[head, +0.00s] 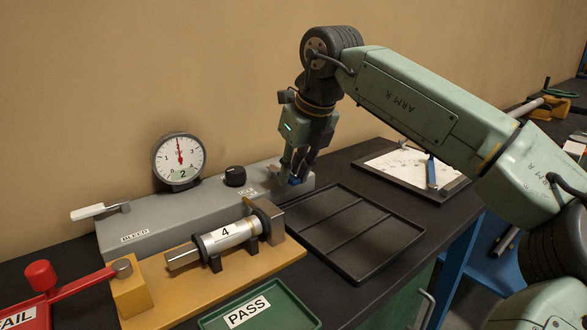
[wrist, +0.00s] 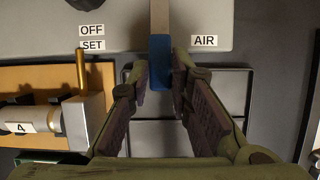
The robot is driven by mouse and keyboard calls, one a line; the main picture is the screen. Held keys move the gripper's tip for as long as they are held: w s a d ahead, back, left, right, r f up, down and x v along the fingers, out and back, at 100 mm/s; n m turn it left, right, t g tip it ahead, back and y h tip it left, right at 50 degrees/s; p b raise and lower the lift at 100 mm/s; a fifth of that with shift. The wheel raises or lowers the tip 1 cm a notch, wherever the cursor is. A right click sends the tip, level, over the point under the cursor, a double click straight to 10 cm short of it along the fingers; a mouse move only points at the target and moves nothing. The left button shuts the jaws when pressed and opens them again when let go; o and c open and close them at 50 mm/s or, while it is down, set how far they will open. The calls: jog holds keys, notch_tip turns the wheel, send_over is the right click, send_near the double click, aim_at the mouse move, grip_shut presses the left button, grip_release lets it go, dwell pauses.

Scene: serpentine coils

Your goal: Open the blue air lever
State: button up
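The blue air lever (wrist: 159,72) is a metal bar with a blue grip, in the upper middle of the wrist view. It points down the picture, left of the AIR label (wrist: 204,40) and right of the OFF and SET labels (wrist: 92,38). In the head view its blue end (head: 295,181) shows at the right end of the grey panel (head: 190,205). My gripper (wrist: 160,76) has a finger on each side of the blue grip, with no clear gap, and appears shut on it. In the head view my fingers partly hide the lever.
A yellow fixture (head: 180,283) holds a cylinder marked 4 (head: 226,238), left of my gripper. A gauge (head: 180,160), a black knob (head: 235,176) and a white bleed lever (head: 95,211) are further left. A black divided tray (head: 390,237) lies in front.

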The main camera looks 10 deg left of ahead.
jog(key=o, duration=0.4)
jog(key=v, duration=1.2)
jog(key=shift+a, duration=0.1)
